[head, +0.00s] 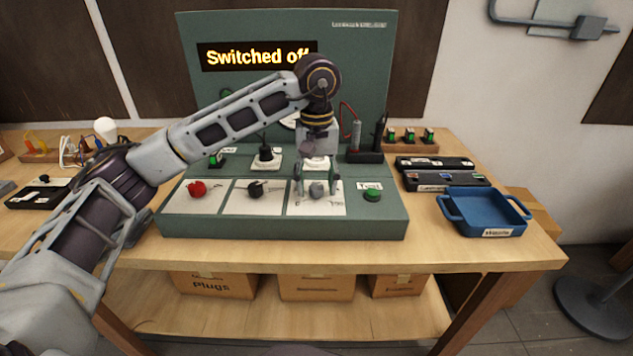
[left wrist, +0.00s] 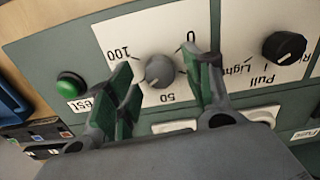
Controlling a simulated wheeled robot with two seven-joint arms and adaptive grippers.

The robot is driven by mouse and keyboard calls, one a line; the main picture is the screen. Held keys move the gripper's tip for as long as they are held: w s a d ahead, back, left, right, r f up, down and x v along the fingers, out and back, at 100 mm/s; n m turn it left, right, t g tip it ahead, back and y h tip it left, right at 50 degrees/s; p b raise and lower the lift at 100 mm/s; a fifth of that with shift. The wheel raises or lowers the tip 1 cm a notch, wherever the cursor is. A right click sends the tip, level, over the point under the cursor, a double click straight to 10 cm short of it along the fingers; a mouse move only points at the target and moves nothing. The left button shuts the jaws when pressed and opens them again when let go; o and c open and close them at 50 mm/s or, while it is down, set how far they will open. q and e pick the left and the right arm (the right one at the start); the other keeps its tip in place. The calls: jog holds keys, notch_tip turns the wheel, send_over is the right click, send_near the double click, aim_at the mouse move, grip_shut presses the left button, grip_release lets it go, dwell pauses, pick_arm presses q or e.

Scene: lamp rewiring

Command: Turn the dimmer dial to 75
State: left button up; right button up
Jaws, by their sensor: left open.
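The dimmer dial (head: 317,190) is a grey round knob on a white plate of the green console (head: 380,222). In the left wrist view the dial (left wrist: 159,71) shows upside down, with the marks 0, 50 and 100 around it. Its exact setting is too small to read. My left gripper (head: 317,188) points down over the dial. In the left wrist view its green-padded fingers (left wrist: 165,85) are open, one on each side of the dial, with gaps visible. The display (head: 257,56) reads "Switched off". My right gripper is not in view.
A red knob (head: 196,189) and a black knob (head: 256,189) sit left of the dial. The green Test button (head: 371,195) is close on its right. Behind the dial are white sockets. A blue tray (head: 487,211) stands on the table at the right.

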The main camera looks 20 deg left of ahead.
aim_at(317, 186)
pick_arm(q)
notch_tip(317, 186, up, 11)
jog(key=shift+r, duration=0.2)
dwell(0.8)
dwell(0.4)
